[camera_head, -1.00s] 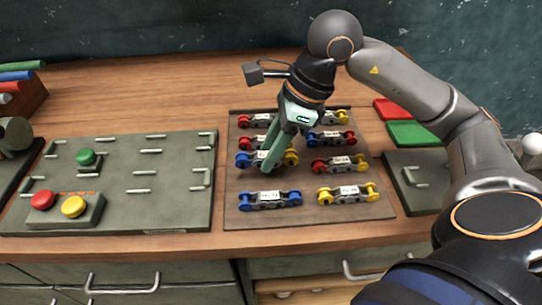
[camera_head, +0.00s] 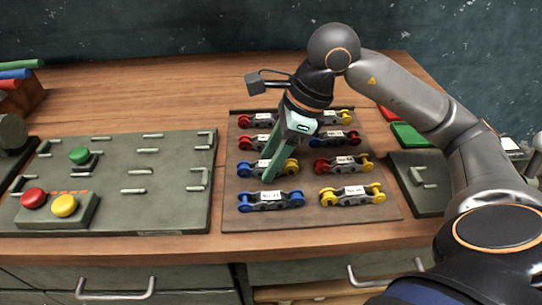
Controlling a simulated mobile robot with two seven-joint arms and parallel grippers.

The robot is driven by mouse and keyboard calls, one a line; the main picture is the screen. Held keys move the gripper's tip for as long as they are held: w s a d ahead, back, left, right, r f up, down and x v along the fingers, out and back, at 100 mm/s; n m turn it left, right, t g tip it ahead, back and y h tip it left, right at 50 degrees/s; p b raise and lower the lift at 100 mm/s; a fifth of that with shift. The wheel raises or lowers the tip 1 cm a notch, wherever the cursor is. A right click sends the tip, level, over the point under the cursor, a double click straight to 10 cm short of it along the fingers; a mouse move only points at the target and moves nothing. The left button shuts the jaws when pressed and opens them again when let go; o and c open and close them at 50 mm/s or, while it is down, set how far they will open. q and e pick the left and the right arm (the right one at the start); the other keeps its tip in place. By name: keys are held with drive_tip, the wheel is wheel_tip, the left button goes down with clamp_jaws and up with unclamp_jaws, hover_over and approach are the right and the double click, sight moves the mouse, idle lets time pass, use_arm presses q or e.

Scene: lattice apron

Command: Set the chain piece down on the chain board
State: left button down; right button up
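The brown chain board (camera_head: 311,205) lies flat on the bench with several two-wheeled chain pieces in two columns. One chain piece with a blue left end and a yellow right end (camera_head: 248,170) is in the left column, in the row second from the front. My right gripper (camera_head: 270,180) comes down from above, its teal fingers across this piece's middle and hiding it. The fingers look closed on it, though the grip itself is hidden. The piece looks level, at or very near the board surface. My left gripper is not in view.
A blue-ended chain piece (camera_head: 270,200) lies just in front, and a red-and-yellow piece (camera_head: 342,165) to the right. A grey-green board (camera_head: 110,205) with metal staples and coloured buttons stands left. A green block (camera_head: 410,135) and a grey panel (camera_head: 425,200) lie right.

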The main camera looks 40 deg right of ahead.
drive_tip(key=shift+o, duration=1.4)
drive_tip(key=p+v, duration=0.2)
drive_tip(key=v, duration=1)
drive_tip(key=shift+r, duration=0.3)
drive_tip(key=shift+s, duration=0.15)
